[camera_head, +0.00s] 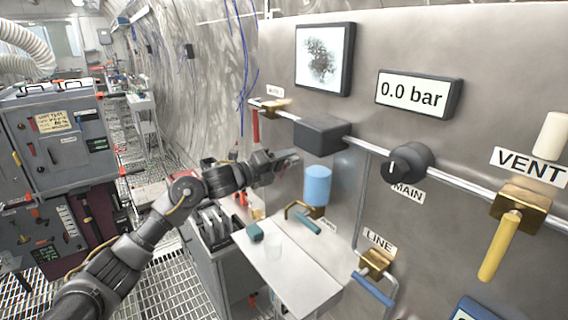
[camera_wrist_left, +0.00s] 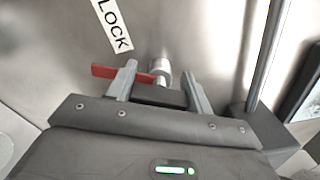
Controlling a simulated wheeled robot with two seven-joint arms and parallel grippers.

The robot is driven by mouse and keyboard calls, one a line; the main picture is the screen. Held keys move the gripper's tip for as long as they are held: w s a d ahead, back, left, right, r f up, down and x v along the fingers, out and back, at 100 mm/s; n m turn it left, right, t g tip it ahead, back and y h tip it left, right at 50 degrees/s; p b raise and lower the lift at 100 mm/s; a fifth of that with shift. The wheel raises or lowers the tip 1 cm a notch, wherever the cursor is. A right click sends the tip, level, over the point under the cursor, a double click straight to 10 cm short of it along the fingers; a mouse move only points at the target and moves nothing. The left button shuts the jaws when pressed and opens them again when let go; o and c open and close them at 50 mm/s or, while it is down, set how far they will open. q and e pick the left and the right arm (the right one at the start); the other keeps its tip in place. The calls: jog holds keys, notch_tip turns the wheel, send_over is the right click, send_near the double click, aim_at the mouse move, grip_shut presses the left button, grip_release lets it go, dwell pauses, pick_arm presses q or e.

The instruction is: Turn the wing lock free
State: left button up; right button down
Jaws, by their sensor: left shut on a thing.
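The wing lock (camera_wrist_left: 108,71) has a red flat wing and a round silver hub, and it sits on the steel panel in the left wrist view. A white LOCK label (camera_wrist_left: 113,24) is above it. My left gripper (camera_wrist_left: 161,80) has one finger on each side of the hub and is shut on the wing lock. The left finger crosses in front of the red wing. In the head view my left gripper (camera_head: 290,157) reaches the panel below a dark grey box, and I cannot make out the wing lock there. My right gripper is not in view.
The dark box (camera_head: 321,135) and a pipe are close above my left gripper. A blue cylinder (camera_head: 317,185) is just below right of it. A shelf (camera_head: 295,280) holds a clear cup and a teal item. Yellow VENT (camera_head: 499,246) and blue LINE (camera_head: 373,290) handles stick out at right.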

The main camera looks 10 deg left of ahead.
pick_arm(q)
jog(key=n+p, duration=0.1)
jog(key=n, duration=0.4)
jog(key=shift+f+n, duration=0.1)
jog(key=shift+n, duration=0.2)
dwell(0.4)
jog(key=o, duration=1)
jog(key=shift+a, duration=0.1)
jog(key=b+v, duration=0.4)
jog(key=v, duration=0.7)
